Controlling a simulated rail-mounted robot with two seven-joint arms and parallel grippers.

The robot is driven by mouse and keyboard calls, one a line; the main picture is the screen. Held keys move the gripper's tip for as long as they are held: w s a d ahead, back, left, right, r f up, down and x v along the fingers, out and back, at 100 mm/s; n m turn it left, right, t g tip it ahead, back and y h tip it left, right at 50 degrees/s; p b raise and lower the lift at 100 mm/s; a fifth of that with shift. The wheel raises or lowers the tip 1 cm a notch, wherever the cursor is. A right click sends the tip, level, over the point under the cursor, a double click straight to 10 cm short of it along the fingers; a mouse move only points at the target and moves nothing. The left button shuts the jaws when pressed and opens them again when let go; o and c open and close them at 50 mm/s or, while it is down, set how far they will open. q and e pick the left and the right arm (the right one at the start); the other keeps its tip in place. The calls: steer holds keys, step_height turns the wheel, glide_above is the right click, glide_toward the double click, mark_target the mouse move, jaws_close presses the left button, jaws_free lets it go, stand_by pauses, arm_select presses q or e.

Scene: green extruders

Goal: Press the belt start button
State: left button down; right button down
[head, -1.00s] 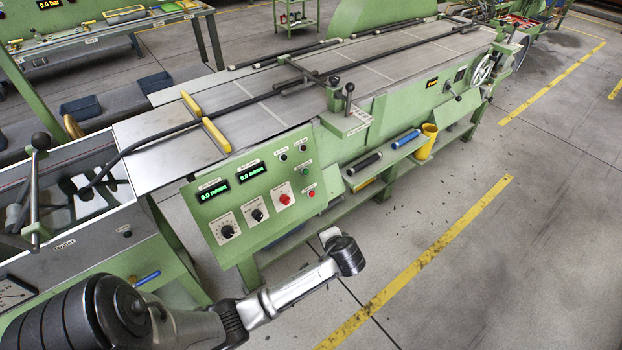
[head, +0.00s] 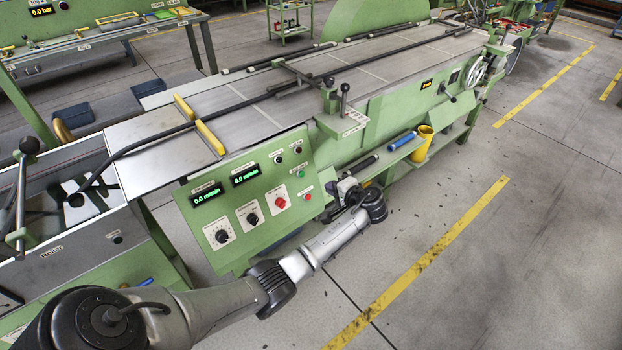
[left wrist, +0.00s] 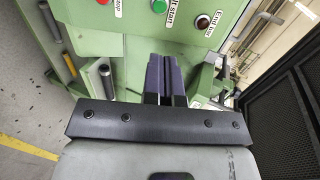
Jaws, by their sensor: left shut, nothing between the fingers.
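The green control panel (head: 240,215) stands at the front of the machine. Its belt start button is the small green one (head: 303,173), between a red button (head: 308,197) and a dark one. In the left wrist view the green button (left wrist: 158,6) is at the top edge, its label partly cut off but ending in "start". My left gripper (head: 345,192) is beside the panel's right edge, its fingertips hard to make out there. In the left wrist view its fingers (left wrist: 161,62) are shut and empty, just below the green button in the picture and apparently apart from it. My right gripper is not in view.
A red rotary switch (head: 281,203) and black knobs share the panel, whose displays read 0.0. Right of the gripper, a shelf holds a blue roll (head: 402,141) and a yellow cup (head: 422,143). A lever (head: 344,98) stands above. The floor at right is clear.

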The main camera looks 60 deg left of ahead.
mark_target(302, 174)
arm_select(q)
steer(key=b+x, duration=0.5)
steer(key=x, duration=0.8)
steer(key=shift+a+f, duration=0.15)
steer(key=shift+a, duration=0.3)
